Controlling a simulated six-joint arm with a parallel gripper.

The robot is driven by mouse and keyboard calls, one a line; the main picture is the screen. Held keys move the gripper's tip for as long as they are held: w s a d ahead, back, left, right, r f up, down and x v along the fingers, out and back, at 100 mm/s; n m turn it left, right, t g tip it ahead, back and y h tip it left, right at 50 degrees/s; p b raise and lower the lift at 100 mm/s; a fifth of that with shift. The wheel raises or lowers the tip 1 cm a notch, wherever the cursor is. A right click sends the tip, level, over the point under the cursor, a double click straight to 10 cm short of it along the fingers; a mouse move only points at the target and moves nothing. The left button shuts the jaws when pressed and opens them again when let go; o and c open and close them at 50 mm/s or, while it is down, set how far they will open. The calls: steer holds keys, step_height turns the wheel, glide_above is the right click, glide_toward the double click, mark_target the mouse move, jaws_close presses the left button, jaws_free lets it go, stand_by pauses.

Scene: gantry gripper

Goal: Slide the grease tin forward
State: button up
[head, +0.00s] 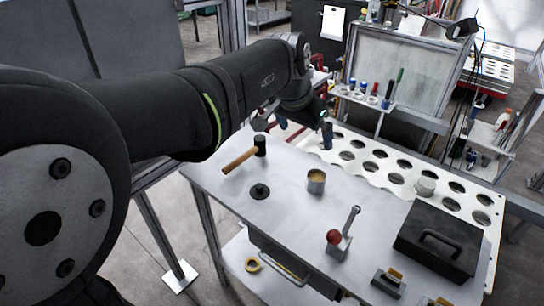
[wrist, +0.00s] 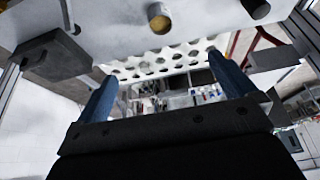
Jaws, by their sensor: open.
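The grease tin (head: 316,182), a small open metal can with yellowish content, stands upright on the grey metal table (head: 290,218). It also shows at the top of the wrist view (wrist: 160,18). My gripper (head: 304,128) is open and empty, near the table's far edge beside the perforated panel. It is apart from the tin, which stands nearer the head camera. In the wrist view its two blue fingers (wrist: 165,82) are spread wide with nothing between them.
A hammer (head: 242,158) and a black knob-like disc (head: 260,191) lie left of the tin. A red-balled lever block (head: 338,242) stands nearer, and a black case (head: 440,243) sits right. The white perforated panel (head: 378,170) runs along the far side. Table around the tin is clear.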

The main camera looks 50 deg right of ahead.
mark_target(328, 174)
stand_by(0.4)
steer(key=shift+d+f, duration=0.1)
steer(key=shift+d, duration=0.2)
steer(key=c, duration=0.6)
steer(key=shift+y, duration=0.9)
steer(key=d+f, duration=0.1)
steer(key=d, duration=0.1)
steer(key=d+f, duration=0.1)
steer(key=d, duration=0.2)
steer(key=d+f, duration=0.1)
steer(key=d, duration=0.1)
steer(key=shift+w+d+f, duration=0.2)
steer(key=shift+d+f, duration=0.2)
steer(key=c, duration=1.5)
steer(key=d+f+y, duration=0.1)
steer(key=d+f, duration=0.2)
steer(key=d+f+y, duration=0.1)
steer(key=d+f, duration=0.5)
steer(key=shift+s+d+f+y, duration=0.15)
steer(key=shift+s+d+y, duration=0.2)
steer(key=shift+s+y, duration=0.05)
jaws_close()
step_height(328, 174, down, 10)
steer(key=shift+r, duration=0.2)
steer(key=shift+a+f, duration=0.25)
steer(key=shift+f, duration=0.05)
steer(key=shift+a, duration=1.75)
